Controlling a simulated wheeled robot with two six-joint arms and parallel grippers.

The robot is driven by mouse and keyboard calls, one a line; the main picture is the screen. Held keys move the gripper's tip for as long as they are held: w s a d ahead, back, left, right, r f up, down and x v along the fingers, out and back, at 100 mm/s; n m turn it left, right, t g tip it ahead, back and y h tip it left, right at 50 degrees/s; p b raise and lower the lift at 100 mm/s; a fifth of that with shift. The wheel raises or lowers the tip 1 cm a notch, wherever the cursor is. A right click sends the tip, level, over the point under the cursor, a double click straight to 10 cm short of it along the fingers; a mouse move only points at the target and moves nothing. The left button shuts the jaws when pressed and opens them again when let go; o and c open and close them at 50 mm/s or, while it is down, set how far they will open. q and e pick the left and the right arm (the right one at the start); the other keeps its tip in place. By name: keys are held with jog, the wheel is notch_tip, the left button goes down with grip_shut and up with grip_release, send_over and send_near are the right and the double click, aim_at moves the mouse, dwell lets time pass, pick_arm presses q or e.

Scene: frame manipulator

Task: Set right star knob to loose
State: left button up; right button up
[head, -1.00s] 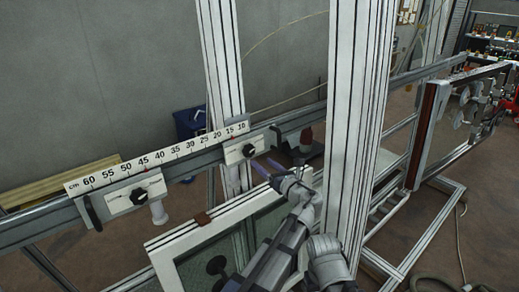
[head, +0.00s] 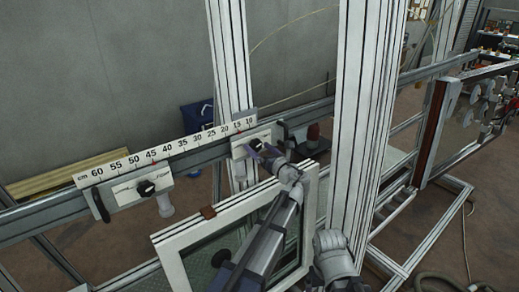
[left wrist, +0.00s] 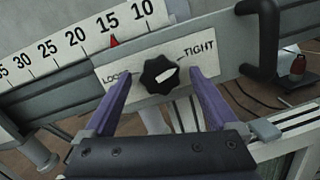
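The right star knob (head: 255,144) is black and sits on a white plate (head: 238,150) on the rail. In the left wrist view the knob (left wrist: 160,72) is near the middle, between the labels LOOSE on the left and TIGHT on the right. Its white pointer slants up and right, toward the TIGHT side. My left gripper (left wrist: 160,80) is open, with one purple finger on each side of the knob. A gap shows between each finger and the knob. In the head view the left gripper (head: 264,152) partly covers the knob.
A second plate with a black star knob (head: 146,188) is farther left on the rail. A white centimetre scale (head: 165,152) runs above both. A black handle (left wrist: 262,40) stands right of the plate. A white-framed window (head: 215,228) and a tall white post (head: 365,130) are close by.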

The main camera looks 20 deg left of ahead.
pick_arm(q)
jog(key=c, duration=1.3)
